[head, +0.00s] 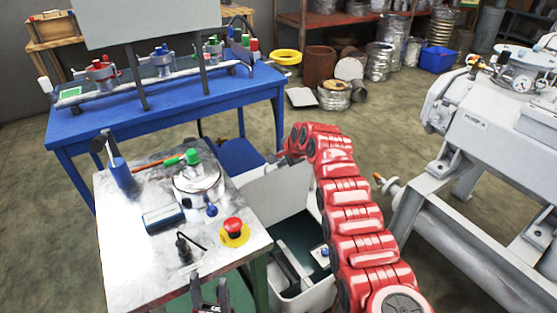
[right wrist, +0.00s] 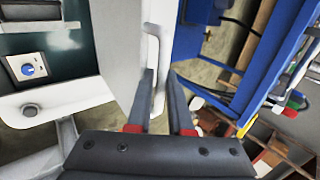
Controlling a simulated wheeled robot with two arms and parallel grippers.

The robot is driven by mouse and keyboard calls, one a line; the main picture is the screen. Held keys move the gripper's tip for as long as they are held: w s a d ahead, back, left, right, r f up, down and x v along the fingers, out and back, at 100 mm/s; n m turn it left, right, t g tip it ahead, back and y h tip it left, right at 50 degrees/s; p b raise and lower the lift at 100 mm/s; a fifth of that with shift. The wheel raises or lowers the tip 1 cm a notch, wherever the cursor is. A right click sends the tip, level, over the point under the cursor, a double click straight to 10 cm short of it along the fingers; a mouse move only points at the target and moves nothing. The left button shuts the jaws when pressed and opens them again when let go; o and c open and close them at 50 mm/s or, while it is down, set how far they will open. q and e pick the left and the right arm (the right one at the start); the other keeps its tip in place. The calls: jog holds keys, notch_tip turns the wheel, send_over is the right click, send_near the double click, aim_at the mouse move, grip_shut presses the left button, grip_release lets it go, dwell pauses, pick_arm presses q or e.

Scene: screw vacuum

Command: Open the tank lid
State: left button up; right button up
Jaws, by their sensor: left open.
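The tank (head: 312,298) is a white box with a dark green interior, below the right side of the worktable. Its white lid (head: 275,197) stands raised, roughly upright, along the far side of the opening. In the right wrist view the lid (right wrist: 122,45) has a white bar handle (right wrist: 157,50). My right gripper (right wrist: 160,75) has its fingers on either side of the handle and looks shut on it. In the head view it is at the lid's top edge, largely hidden by my red arm. My left gripper (head: 209,296) is open and empty at the bottom, by the worktable's front.
The marble-topped worktable (head: 125,268) carries a round metal vessel (head: 198,183), a red button (head: 233,226) and small tools. A blue table (head: 180,107) stands behind. A large grey machine (head: 490,130) stands to the right.

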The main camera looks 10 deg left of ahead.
jog(key=o, duration=0.4)
jog(key=shift+w+d+f, duration=0.1)
jog(key=shift+d, duration=0.2)
jog(key=shift+c, duration=0.2)
jog(key=shift+a, duration=0.1)
jog(key=shift+s, duration=0.25)
jog(key=shift+s+r, duration=0.2)
jog(key=shift+r, duration=0.5)
jog(key=p+v, duration=0.1)
jog(key=v, duration=1.5)
jog(key=shift+d, duration=0.3)
